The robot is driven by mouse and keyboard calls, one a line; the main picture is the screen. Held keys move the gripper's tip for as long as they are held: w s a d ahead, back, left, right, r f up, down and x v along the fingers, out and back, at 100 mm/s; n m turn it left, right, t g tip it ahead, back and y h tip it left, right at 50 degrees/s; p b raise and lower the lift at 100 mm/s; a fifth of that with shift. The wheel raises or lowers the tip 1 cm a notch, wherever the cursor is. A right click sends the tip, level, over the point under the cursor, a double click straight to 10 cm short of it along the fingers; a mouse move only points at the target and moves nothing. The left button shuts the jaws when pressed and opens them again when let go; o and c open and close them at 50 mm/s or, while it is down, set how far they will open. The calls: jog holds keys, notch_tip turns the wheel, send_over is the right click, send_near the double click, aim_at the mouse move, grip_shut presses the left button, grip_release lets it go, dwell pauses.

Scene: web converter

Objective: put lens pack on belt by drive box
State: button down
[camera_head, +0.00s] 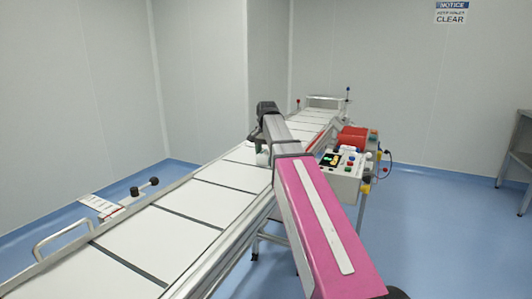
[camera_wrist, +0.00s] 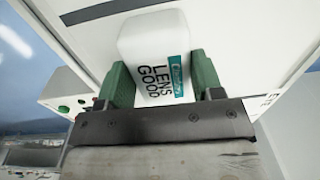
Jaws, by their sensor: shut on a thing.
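The lens pack (camera_wrist: 150,38) is a white, rounded pack lettered "LENS GOOD" with a teal label. In the wrist view it sits between the two green fingers of my gripper (camera_wrist: 162,76), which is shut on it. In the head view my gripper (camera_head: 262,158) is over the white belt (camera_head: 231,173), mostly hidden behind my arm. I cannot tell whether the pack touches the belt. The drive box (camera_head: 340,172), with coloured buttons and a lit display, stands at the belt's right side, right of my gripper. A button panel (camera_wrist: 66,92) shows at left in the wrist view.
Dark cross strips divide the belt into white panels. A metal handle (camera_head: 62,238) and a black-knobbed lever (camera_head: 145,187) stand at its left edge. A red housing (camera_head: 353,138) is behind the drive box. A grey table (camera_head: 522,150) stands far right. The near belt is clear.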

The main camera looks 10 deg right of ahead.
aim_at(267, 153)
jog(key=shift+c, duration=1.3)
grip_release()
notch_tip(267, 153, up, 12)
jog(key=shift+s, duration=0.15)
jog(key=shift+d, duration=0.1)
